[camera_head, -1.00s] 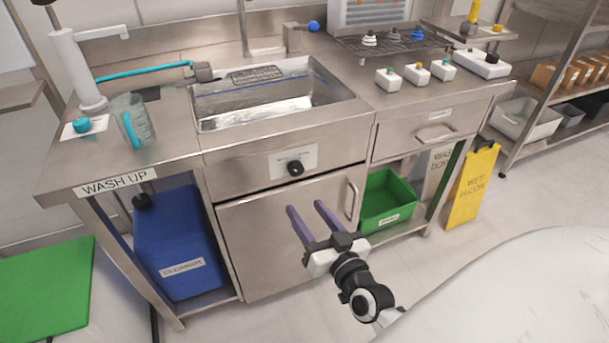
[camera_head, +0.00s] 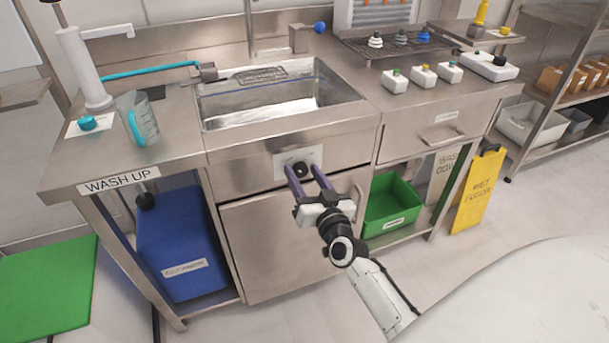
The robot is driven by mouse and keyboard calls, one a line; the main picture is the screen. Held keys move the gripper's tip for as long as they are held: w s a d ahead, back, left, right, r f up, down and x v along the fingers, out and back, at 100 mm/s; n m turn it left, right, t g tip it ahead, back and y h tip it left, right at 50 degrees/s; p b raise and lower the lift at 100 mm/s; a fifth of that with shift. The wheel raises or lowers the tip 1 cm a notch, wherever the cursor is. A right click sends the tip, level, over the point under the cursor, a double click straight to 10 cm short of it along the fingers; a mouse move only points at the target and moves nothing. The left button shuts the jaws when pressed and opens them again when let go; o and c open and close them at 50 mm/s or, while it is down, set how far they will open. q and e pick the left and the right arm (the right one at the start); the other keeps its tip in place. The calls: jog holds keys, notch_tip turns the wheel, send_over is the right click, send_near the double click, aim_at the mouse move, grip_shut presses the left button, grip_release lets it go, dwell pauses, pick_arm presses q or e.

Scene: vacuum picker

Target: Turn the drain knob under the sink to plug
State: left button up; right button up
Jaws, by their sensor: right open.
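The black drain knob (camera_head: 301,168) sits on a pale label plate (camera_head: 285,160) on the steel panel below the sink basin (camera_head: 265,105). My right gripper (camera_head: 305,172) is at the knob, with its two purple fingers open and pointing at the panel. One fingertip shows on each side of the knob. I cannot tell whether the fingers touch it. The fingers and wrist hide part of the plate, so its markings cannot be read. My left gripper is not in view.
A cabinet door (camera_head: 270,245) is below the panel, its handle partly behind my right arm. A blue container (camera_head: 180,245) stands at left and a green bin (camera_head: 392,205) at right under the counter. A yellow wet floor sign (camera_head: 476,190) stands farther right.

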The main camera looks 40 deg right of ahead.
jog(key=c, duration=1.1)
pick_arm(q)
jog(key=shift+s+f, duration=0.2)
pick_arm(e)
jog(key=shift+o, duration=0.2)
